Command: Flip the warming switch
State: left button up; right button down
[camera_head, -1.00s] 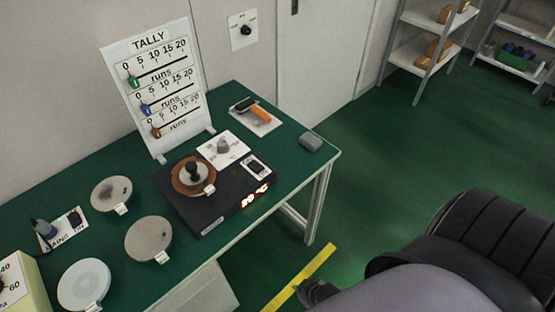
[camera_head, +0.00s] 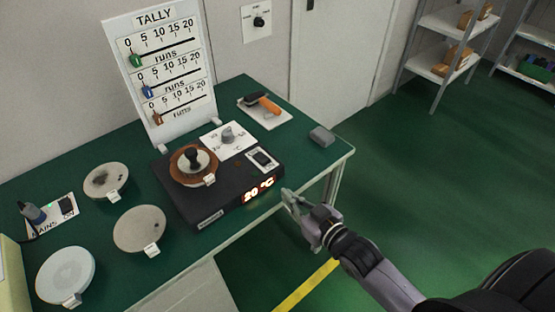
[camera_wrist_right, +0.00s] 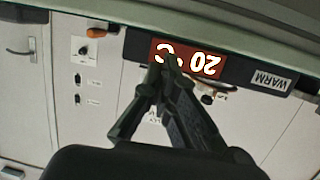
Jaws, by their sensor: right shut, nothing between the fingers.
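The black warming plate (camera_head: 215,197) stands on the green bench, with a lit 20 °C display (camera_head: 259,190) on its front face. A black rocker switch (camera_head: 263,160) sits on a small white panel on its top right. A dial (camera_head: 228,134) on a white card is behind it. My right gripper (camera_head: 287,195) is shut and empty, just off the plate's front right corner, lower than the switch and apart from it. In the right wrist view the shut fingertips (camera_wrist_right: 167,62) overlap the upside-down display (camera_wrist_right: 188,60), with the WARM label (camera_wrist_right: 272,81) beside it. The switch is not visible there.
A brown disc with a black knob (camera_head: 194,160) sits on the plate. Loose discs (camera_head: 140,230) lie to the left. An orange-handled brush (camera_head: 268,104) and a grey block (camera_head: 321,136) are at the right. The TALLY board (camera_head: 160,65) stands behind. Floor is clear at right.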

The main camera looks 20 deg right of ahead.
notch_tip(320, 180, up, 6)
jog(key=w+d+t+y, duration=0.1)
jog(key=d+t+y, duration=0.1)
jog(key=t, duration=0.2)
jog(key=shift+w+r+n+y, duration=0.2)
jog(key=shift+w+n+y, duration=0.1)
jog(key=shift+n+y, duration=0.1)
jog(key=shift+w, duration=0.15)
notch_tip(320, 180, up, 2)
jog(key=p, duration=0.1)
send_over(273, 167)
jog(key=f, duration=0.3)
jog(key=shift+w, duration=0.2)
jog(key=shift+s+f, duration=0.1)
jog(key=shift+f, duration=0.35)
